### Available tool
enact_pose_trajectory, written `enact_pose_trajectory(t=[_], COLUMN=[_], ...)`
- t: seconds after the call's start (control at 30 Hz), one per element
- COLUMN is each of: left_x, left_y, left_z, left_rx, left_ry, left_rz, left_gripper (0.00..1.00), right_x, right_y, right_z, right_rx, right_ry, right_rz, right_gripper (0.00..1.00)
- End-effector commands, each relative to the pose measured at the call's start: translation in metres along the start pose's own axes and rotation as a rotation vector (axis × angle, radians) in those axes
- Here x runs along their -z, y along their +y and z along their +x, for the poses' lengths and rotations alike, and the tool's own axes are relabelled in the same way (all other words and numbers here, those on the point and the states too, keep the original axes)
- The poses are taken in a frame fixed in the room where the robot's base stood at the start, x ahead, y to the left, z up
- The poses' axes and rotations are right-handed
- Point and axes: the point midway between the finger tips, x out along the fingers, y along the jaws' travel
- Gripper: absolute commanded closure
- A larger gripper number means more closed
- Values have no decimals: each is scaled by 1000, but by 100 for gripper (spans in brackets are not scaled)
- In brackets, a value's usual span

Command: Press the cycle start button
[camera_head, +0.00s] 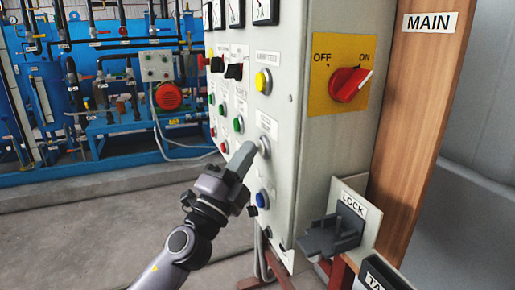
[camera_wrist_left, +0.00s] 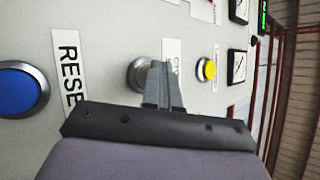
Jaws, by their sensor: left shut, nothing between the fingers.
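A grey metal-rimmed round button (camera_head: 265,147) is on the front of the pale control cabinet (camera_head: 330,130), below a small label too blurred to read. In the left wrist view the button (camera_wrist_left: 136,76) sits partly behind my fingers, beside a mostly covered label. My left gripper (camera_head: 248,148) is shut and empty, its tips at the button's left edge in the head view. I cannot tell whether the tips touch it. It also shows in the left wrist view (camera_wrist_left: 159,68). My right gripper is not in view.
A blue button (camera_head: 262,199) is below, labelled RESE... in the wrist view. A yellow button (camera_head: 263,82) is above, and green (camera_head: 239,124) and red buttons are left. A red rotary switch (camera_head: 350,84) and LOCK bracket (camera_head: 335,232) are on the cabinet's right side.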

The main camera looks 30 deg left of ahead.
Motion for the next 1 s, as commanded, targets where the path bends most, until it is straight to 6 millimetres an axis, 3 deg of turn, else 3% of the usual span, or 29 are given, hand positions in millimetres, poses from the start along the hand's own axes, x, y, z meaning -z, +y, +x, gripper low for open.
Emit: enact_pose_trajectory(t=[0.7, 1.0], left_x=[-9, -24], left_y=[-9, -23], left_z=[-14, -34], left_rx=[-1, -2], left_ry=[0, 1], left_rz=[0, 1], left_gripper=[100, 100], right_x=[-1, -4], right_y=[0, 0], right_z=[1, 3], right_rx=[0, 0], right_ry=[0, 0], right_rz=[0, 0], right_gripper=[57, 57])
